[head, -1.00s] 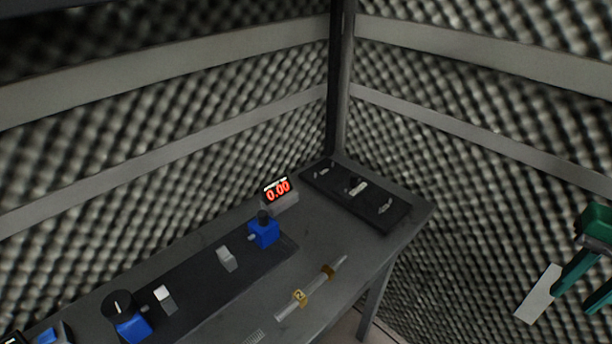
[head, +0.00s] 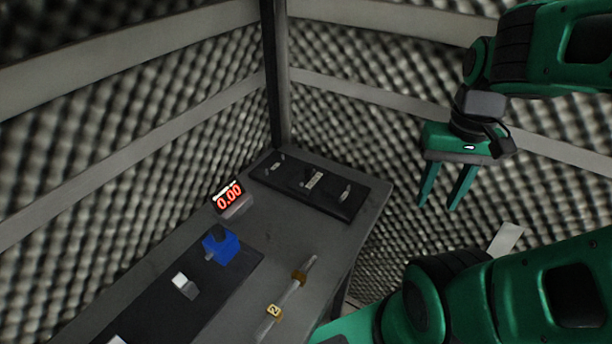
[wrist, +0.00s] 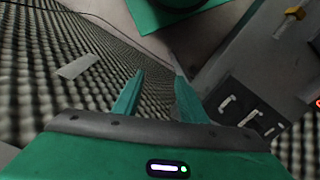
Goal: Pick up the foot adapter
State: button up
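A black tray (head: 293,181) lies at the far end of the grey table, with three small light fittings on it: a left one (head: 276,165), a middle one (head: 314,180) beside a dark upright piece, and a right one (head: 346,193). I cannot tell which, if any, is the foot adapter. The tray (wrist: 262,103) also shows at the right of the wrist view. My gripper (head: 438,203) is open and empty, with its fingers pointing down, to the right of the table and apart from the tray. Its spread fingers (wrist: 159,80) show in the wrist view.
On the table (head: 325,235) are a red-lit display (head: 230,197) reading 0.00, a blue block (head: 220,247) on a dark strip, and a pale rod (head: 289,293) with yellow collars. Foam walls and a corner post (head: 273,80) stand behind. A white plate (head: 507,237) is at right.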

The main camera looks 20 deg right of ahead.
jog(key=w+a+r+n, duration=0.4)
jog(key=w+n, duration=0.2)
jog(key=w, duration=0.4)
jog(key=n, duration=1)
send_over(307, 166)
jog(key=shift+s+d+f, duration=0.15)
jog(key=shift+f, duration=0.4)
jog(key=shift+s+d+f, duration=0.1)
jog(key=shift+f, duration=0.4)
jog(key=shift+w+a+f, duration=0.1)
jog(key=shift+w+f, duration=0.05)
jog(key=shift+f, duration=1.35)
jog(key=shift+w+a+f, duration=0.1)
jog(key=shift+f, duration=1.35)
grip_shut()
